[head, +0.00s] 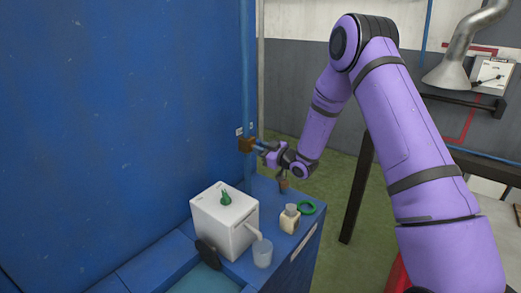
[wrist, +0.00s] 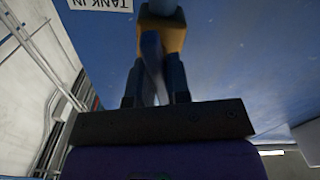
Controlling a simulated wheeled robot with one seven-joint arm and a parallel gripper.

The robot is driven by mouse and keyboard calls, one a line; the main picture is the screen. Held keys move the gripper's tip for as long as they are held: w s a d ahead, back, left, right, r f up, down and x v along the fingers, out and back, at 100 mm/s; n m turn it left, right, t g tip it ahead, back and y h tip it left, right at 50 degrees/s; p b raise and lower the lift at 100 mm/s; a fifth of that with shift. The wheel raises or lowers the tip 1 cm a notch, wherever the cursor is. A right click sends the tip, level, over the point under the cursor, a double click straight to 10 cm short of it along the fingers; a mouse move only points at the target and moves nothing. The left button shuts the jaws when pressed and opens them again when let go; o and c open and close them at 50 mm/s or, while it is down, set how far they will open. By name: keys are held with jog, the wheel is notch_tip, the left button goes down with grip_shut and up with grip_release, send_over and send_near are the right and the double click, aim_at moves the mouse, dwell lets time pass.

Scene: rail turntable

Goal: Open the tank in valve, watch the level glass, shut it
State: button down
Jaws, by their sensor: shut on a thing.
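The tank in valve has a brass-coloured body (head: 246,144) on a blue vertical pipe (head: 248,70) beside the large blue tank wall. The wrist view shows the brass body (wrist: 172,36) near the top, with its blue lever (wrist: 152,62) pointing toward my gripper. A white label (wrist: 100,4) reading "TANK IN" sits beside it, upside down. My gripper (head: 263,148) is at the valve, its dark fingers (wrist: 152,82) shut on the lever from both sides. In the head view the lever is mostly hidden by the fingers. I cannot pick out a level glass in either view.
Below the valve, a blue bench (head: 270,192) holds a white box (head: 224,222) with a green knob, a clear cup (head: 262,253), a small bottle (head: 290,219) and a green ring (head: 307,208). A dark post (head: 357,190) stands right. Green floor lies between.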

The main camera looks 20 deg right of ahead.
jog(key=m, duration=0.3)
dwell(0.4)
jog(key=c, duration=1.1)
grip_release()
jog(key=shift+d, duration=0.1)
jog(key=v, duration=1)
jog(key=shift+s+d, duration=0.2)
jog(key=shift+s, duration=0.1)
